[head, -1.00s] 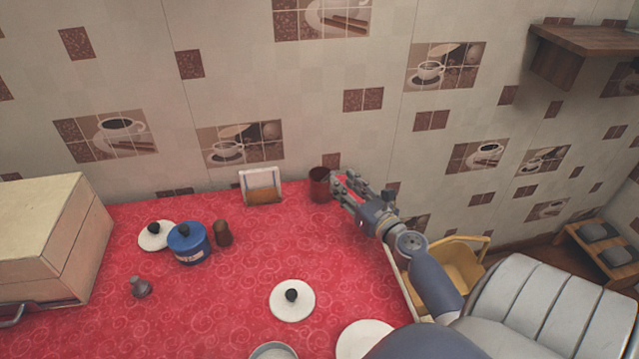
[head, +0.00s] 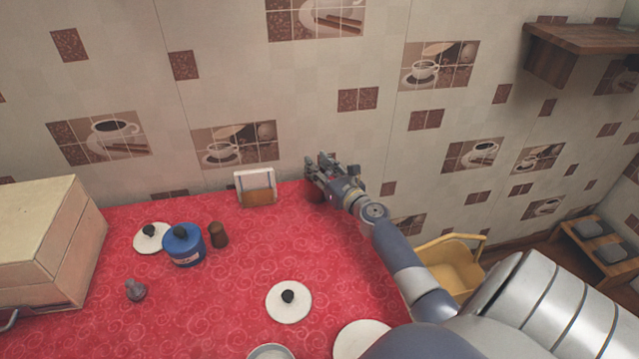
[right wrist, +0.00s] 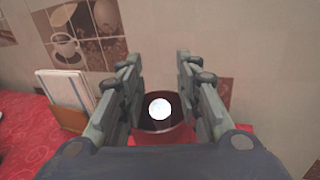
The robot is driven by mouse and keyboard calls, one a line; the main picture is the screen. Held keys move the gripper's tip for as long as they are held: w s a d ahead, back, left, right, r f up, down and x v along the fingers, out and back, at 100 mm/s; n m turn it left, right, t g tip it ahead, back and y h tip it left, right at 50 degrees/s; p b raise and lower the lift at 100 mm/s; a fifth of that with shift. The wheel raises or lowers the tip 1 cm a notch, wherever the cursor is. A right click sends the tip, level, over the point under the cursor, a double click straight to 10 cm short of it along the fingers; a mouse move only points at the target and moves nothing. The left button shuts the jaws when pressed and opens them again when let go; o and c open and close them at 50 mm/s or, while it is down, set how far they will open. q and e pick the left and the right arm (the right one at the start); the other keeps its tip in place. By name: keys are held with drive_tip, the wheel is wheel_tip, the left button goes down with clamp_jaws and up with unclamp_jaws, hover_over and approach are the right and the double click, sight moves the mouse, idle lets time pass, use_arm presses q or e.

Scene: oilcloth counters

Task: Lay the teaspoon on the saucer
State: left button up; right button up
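My right gripper (head: 323,168) is at the far edge of the counter, over a dark red cup (head: 314,194). In the right wrist view its fingers (right wrist: 160,85) are apart, with the cup (right wrist: 160,138) below and between them. A pale round shape (right wrist: 159,108) shows at the cup's mouth; it may be the teaspoon's end, but I cannot tell. No whole teaspoon is visible. A plain white disc (head: 358,342), likely the saucer, lies at the near edge, partly hidden by my arm. My left gripper is not in view.
A white lid with a black knob (head: 289,302) lies mid-counter. A napkin holder (head: 256,188) stands left of the cup. Further left are a blue pot (head: 184,247), a brown shaker (head: 218,235), another lid (head: 150,238) and a wooden box (head: 45,245). The tiled wall is close behind.

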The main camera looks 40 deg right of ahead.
drive_tip(key=shift+r, duration=0.1)
drive_tip(key=shift+c, duration=0.5)
clamp_jaws()
wheel_tip(320, 180, up, 18)
drive_tip(key=p, duration=1.5)
